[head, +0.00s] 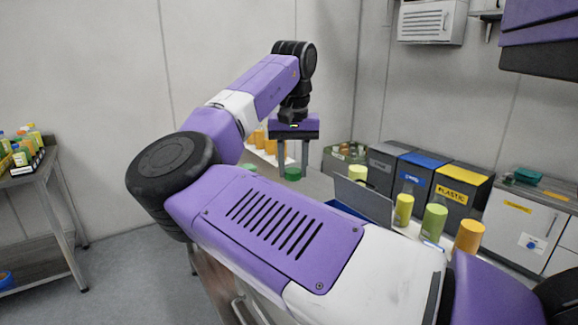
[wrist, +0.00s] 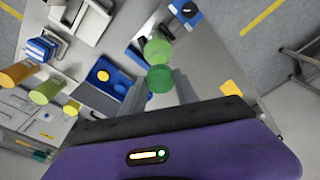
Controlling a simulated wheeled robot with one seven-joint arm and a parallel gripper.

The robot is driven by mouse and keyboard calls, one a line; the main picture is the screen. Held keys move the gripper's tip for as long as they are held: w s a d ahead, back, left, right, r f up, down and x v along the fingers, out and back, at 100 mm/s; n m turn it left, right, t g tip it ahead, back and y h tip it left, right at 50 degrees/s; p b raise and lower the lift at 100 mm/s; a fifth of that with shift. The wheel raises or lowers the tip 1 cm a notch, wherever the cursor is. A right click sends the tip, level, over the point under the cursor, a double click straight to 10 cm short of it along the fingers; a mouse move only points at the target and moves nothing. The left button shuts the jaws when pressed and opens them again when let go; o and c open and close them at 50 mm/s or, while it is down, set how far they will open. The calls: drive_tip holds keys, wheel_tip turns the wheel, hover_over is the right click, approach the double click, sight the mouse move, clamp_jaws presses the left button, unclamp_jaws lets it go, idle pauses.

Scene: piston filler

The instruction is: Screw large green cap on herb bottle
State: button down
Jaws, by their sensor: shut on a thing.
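My gripper (head: 292,176) points down above the work table, with its two fingers on either side of a dark green cap (head: 292,174). In the wrist view, my gripper (wrist: 160,85) is shut on this round green cap (wrist: 160,78). A lighter green round thing (wrist: 157,49) is just beyond the cap in the wrist view. I cannot tell whether it is the herb bottle or another cap. In the head view, a bit of green (head: 248,168) shows behind my arm, mostly hidden.
Yellow-green containers (head: 434,222) and an orange one (head: 469,237) stand on the right of the table. A grey panel (head: 362,199) stands by a blue tray. Sorting bins (head: 462,188) are behind. A side table with bottles (head: 28,150) is at the left.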

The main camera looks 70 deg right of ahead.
drive_tip(key=shift+f+b, duration=1.55)
drive_tip(key=shift+f, duration=0.75)
drive_tip(key=shift+p, duration=1.4)
drive_tip(key=shift+f+p, duration=0.75)
drive_tip(key=shift+f, duration=0.3)
idle(1.4)
drive_tip(key=shift+r+m+g+p, duration=0.1)
drive_tip(key=shift+m+g+p, duration=0.2)
drive_tip(key=shift+m+p, duration=1.5)
drive_tip(key=shift+w+m+p, duration=0.1)
drive_tip(key=shift+m+p, duration=0.7)
drive_tip(key=shift+m, duration=1.2)
